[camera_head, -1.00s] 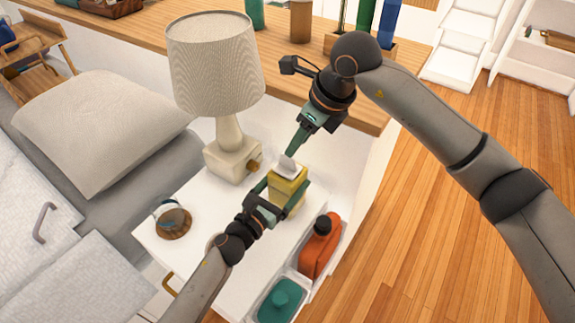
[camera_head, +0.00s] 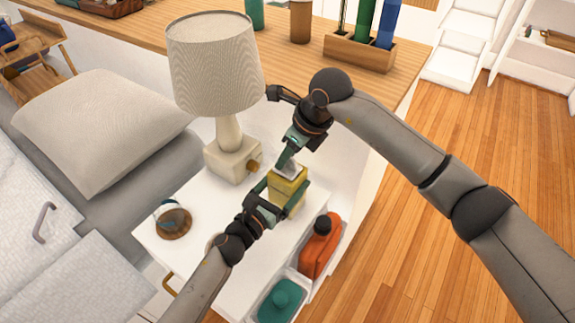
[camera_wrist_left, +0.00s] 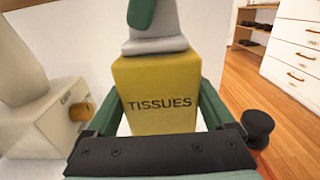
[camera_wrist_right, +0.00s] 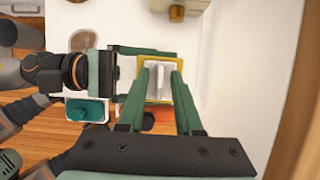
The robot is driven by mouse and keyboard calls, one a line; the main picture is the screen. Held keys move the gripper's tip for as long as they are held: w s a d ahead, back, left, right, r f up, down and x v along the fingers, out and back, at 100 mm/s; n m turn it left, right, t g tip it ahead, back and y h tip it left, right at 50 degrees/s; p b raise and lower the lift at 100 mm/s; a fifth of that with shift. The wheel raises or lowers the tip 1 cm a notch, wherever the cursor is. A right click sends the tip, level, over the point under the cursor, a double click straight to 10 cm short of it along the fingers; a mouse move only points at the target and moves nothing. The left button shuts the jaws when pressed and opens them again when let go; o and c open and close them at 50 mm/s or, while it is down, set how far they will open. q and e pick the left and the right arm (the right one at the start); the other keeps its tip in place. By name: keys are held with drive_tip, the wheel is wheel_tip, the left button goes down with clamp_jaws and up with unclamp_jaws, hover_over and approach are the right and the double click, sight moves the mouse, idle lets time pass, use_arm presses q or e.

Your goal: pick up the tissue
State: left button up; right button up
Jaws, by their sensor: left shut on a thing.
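A yellow tissue box (camera_head: 290,190), labelled "TISSUES" in the left wrist view (camera_wrist_left: 158,100), is on the white nightstand (camera_head: 190,262). My left gripper (camera_head: 286,184) is shut on the box, with one finger along each side. The white-grey tissue (camera_wrist_right: 158,78) sticks up from the box's top opening. My right gripper (camera_head: 284,163) points down from above, its tips at the tissue. In the right wrist view its two green fingers are apart, one on each side of the tissue. I cannot tell whether they touch it.
A lamp (camera_head: 215,65) stands behind the box to the left. A small round item (camera_head: 174,220) is at the nightstand's left. A wooden ledge (camera_head: 290,55) runs behind.

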clamp_jaws()
drive_tip(key=shift+r, duration=0.15)
idle(0.4)
wheel_tip(320, 180, up, 10)
drive_tip(key=shift+f, duration=0.1)
idle(0.3)
use_arm(q)
drive_tip(key=o, duration=1.2)
drive_tip(key=shift+o, duration=0.2)
